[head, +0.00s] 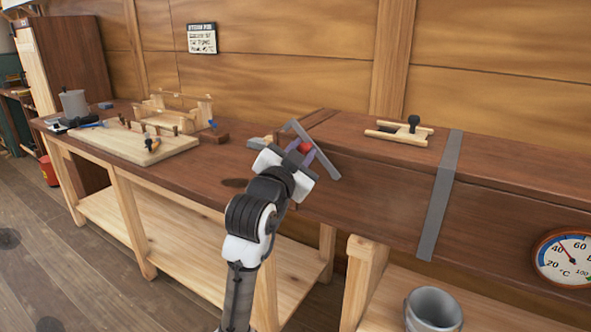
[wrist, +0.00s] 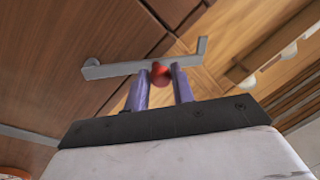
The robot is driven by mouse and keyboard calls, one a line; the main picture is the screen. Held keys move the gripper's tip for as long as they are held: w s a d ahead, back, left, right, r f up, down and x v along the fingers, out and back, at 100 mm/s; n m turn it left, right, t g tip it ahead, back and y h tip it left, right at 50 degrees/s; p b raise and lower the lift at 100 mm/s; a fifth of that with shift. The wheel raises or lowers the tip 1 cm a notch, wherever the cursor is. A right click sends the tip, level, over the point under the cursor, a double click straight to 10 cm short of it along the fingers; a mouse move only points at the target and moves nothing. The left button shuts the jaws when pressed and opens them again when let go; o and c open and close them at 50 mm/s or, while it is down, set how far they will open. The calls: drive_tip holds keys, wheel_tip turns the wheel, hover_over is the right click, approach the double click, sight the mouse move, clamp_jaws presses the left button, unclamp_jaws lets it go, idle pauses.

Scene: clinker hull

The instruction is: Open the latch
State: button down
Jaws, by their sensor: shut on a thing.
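The latch is a grey metal bar (head: 325,163) at the near left end of the long dark wooden box. In the head view it slants from upper left to lower right. It also shows in the wrist view (wrist: 115,69), with a rounded end at left and a bent tip at right. A red knob (wrist: 160,74) stands on the bar, seen small in the head view (head: 305,148). My gripper (wrist: 161,82) is shut on the red knob, one purple finger on each side. My wrist hides part of the box end in the head view (head: 307,152).
The long wooden box (head: 380,190) has a grey strap (head: 441,190) and a thermometer dial (head: 566,258). A wooden slide with a dark knob (head: 400,131) lies on top. A workbench (head: 110,165) with tools stands at left, and a grey bucket (head: 432,310) below right.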

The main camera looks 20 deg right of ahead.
sight(319, 150)
drive_tip(key=s+m+b, duration=0.1)
drive_tip(key=m, duration=0.1)
drive_tip(key=s+d+r+m+h+b, duration=0.1)
drive_tip(key=m+b, duration=0.1)
drive_tip(key=m, duration=0.1)
drive_tip(key=s+d+m+b, duration=0.1)
drive_tip(key=m, duration=0.1)
drive_tip(key=shift+s+d+r+m+g+h+b, duration=0.15)
drive_tip(key=shift+d+r+m+g+h+b, duration=0.15)
drive_tip(key=shift+m+g+b, duration=0.1)
drive_tip(key=shift+s+d+f+m+g+h+b, duration=0.1)
drive_tip(key=shift+s+d+m+g+h+b, duration=0.4)
drive_tip(key=shift+m, duration=0.85)
drive_tip(key=shift+s+d+m+g+h+b, duration=0.15)
drive_tip(key=shift+s+d+m+b, duration=0.3)
drive_tip(key=shift+s+m+b, duration=0.6)
drive_tip(key=shift+s+d+f+m+g+h+b, duration=0.15)
drive_tip(key=shift+s+d+m+g+b, duration=0.25)
drive_tip(key=shift+m, duration=1.2)
drive_tip(key=shift+d+r, duration=0.1)
drive_tip(key=shift+w, duration=0.1)
drive_tip(key=c, duration=1.2)
unclamp_jaws()
